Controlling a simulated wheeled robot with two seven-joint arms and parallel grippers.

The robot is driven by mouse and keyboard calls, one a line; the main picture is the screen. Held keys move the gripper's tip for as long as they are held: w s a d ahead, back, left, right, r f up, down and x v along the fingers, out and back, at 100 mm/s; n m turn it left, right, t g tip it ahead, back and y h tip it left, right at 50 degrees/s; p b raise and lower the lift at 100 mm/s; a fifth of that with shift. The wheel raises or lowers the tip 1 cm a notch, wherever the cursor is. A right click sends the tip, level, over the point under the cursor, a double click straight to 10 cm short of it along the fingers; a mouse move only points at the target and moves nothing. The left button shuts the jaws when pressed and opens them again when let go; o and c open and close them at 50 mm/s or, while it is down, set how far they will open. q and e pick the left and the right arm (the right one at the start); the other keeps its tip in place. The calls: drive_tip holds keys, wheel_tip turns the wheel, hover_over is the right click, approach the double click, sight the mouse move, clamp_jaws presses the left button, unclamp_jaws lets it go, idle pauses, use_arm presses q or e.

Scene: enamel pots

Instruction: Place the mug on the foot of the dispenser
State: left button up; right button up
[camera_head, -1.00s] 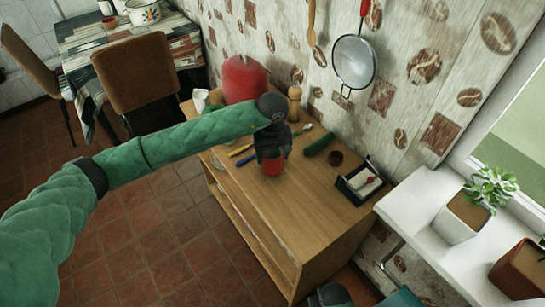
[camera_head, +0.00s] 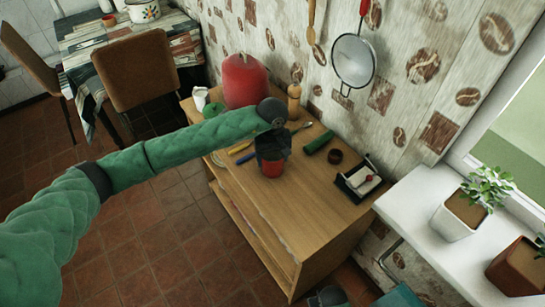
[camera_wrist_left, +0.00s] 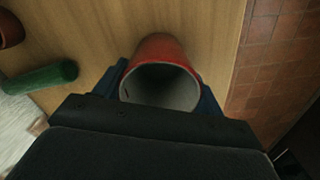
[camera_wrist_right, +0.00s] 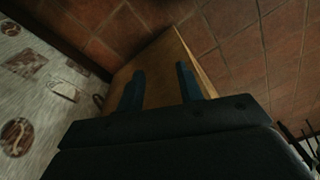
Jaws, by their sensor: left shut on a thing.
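A red mug with a grey inside (camera_head: 272,169) is at the cabinet top's front part in the head view. My left gripper (camera_head: 272,155) is shut on it from above. In the left wrist view the mug (camera_wrist_left: 165,50) is between the two fingers, its open rim facing the camera. I cannot tell whether its base touches the wood. A large red rounded vessel (camera_head: 245,80), which looks like the dispenser, stands behind at the cabinet's far end. Its foot is hidden by my left arm. My right gripper (camera_wrist_right: 160,85) is open and empty, low near the cabinet.
On the cabinet top (camera_head: 305,200) are a green cucumber-like object (camera_head: 319,142), a small brown pot (camera_head: 335,156), a black box (camera_head: 360,180), a wooden mill (camera_head: 294,100) and coloured utensils (camera_head: 243,153). A white container (camera_head: 201,98) stands left of the red vessel. A strainer (camera_head: 354,62) hangs on the wall.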

use_arm(q)
drive_tip(key=o, duration=1.2)
drive_tip(key=shift+c, duration=0.2)
drive_tip(key=shift+r, duration=0.1)
